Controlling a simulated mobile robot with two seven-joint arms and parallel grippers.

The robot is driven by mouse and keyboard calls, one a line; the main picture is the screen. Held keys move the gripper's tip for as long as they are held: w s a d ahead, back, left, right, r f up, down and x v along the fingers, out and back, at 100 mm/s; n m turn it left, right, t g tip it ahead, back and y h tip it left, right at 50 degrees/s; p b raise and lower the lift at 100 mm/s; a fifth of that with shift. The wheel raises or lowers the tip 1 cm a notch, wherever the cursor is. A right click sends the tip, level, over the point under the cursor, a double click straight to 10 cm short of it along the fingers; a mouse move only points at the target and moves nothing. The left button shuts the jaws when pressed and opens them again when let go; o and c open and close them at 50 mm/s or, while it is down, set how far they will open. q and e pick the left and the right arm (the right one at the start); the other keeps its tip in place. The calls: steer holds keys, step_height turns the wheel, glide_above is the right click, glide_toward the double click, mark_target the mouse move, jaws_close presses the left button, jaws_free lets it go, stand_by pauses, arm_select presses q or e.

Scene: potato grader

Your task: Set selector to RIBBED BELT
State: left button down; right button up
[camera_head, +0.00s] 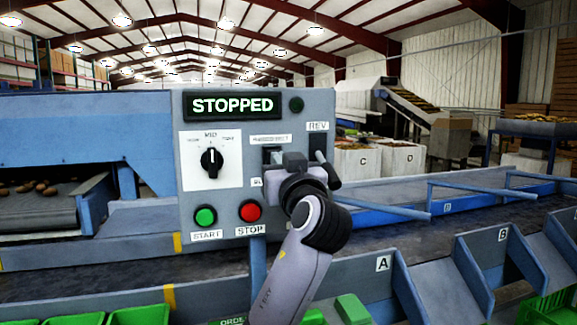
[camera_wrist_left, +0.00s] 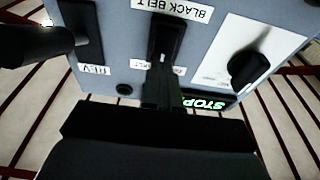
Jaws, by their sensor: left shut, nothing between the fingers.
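The grey control panel (camera_head: 228,130) carries a selector slot (camera_head: 272,153) under a small white label (camera_head: 270,140) that is hard to read, likely RIBBED BELT. My left gripper (camera_head: 292,163) is shut and empty in front of this slot, hiding most of it and most of the label below. In the left wrist view, upside down, my shut fingers (camera_wrist_left: 165,88) reach the dark slot (camera_wrist_left: 168,40), beside the BLACK BELT label (camera_wrist_left: 171,8). The selector's lever is dark and blends with slot and fingers, so its position and any contact cannot be told. My right gripper is not in view.
A black lever (camera_head: 328,170) stands close right of my gripper under the REV label (camera_head: 318,126). Left are a rotary knob (camera_head: 212,161), the green START button (camera_head: 206,216) and red STOP button (camera_head: 250,211). The display (camera_head: 233,106) reads STOPPED. A conveyor (camera_head: 120,283) runs below.

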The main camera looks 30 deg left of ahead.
arm_select(q)
steer(key=shift+w+a+r, duration=0.15)
steer(key=shift+w+a, duration=0.3)
steer(key=shift+a, duration=0.05)
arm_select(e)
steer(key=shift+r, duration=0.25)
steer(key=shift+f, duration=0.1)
arm_select(q)
steer(key=shift+w+a+r, duration=0.15)
